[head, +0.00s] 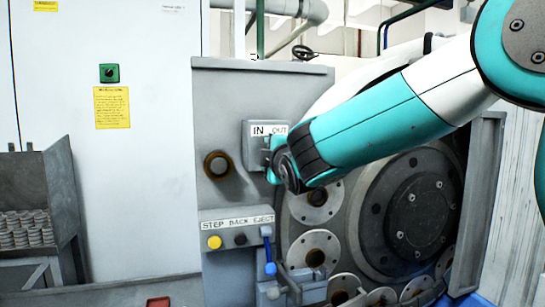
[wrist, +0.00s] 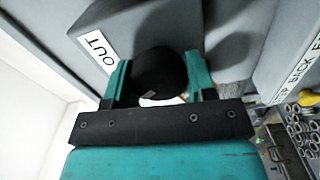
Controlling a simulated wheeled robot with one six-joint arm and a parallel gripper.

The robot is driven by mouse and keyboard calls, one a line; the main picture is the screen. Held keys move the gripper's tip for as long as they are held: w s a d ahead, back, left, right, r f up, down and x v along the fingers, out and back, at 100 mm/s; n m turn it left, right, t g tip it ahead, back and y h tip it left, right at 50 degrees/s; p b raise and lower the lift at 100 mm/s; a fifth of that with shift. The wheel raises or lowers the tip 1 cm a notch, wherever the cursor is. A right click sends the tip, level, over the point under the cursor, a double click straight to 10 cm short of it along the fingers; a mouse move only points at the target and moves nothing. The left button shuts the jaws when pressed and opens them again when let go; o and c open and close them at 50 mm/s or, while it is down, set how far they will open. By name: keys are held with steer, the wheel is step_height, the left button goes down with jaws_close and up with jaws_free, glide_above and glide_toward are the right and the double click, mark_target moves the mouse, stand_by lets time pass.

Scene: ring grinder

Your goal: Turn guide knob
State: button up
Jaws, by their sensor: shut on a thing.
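The guide knob is a black round knob (wrist: 160,72) below the OUT label in the wrist view. It sits between the two teal fingers of my gripper (wrist: 157,80), which is shut on it. In the head view my gripper (head: 269,155) reaches from the right to the grey box with the IN and OUT labels (head: 255,143). There my gripper and wrist hide the knob. The direction the knob points cannot be told.
A dark round knob with a brown ring (head: 217,164) is left of my gripper. Below are the STEP BACK EJECT panel (head: 237,224), a yellow button (head: 214,242) and a blue-handled lever (head: 268,250). The grinder's large disc (head: 415,210) is at right, behind my arm.

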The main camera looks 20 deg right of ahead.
steer(key=shift+n, duration=0.6)
steer(key=o, duration=0.6)
steer(key=s+b, duration=0.7)
steer(key=s, duration=1)
steer(key=shift+s, duration=0.25)
steer(key=shift+f, duration=0.1)
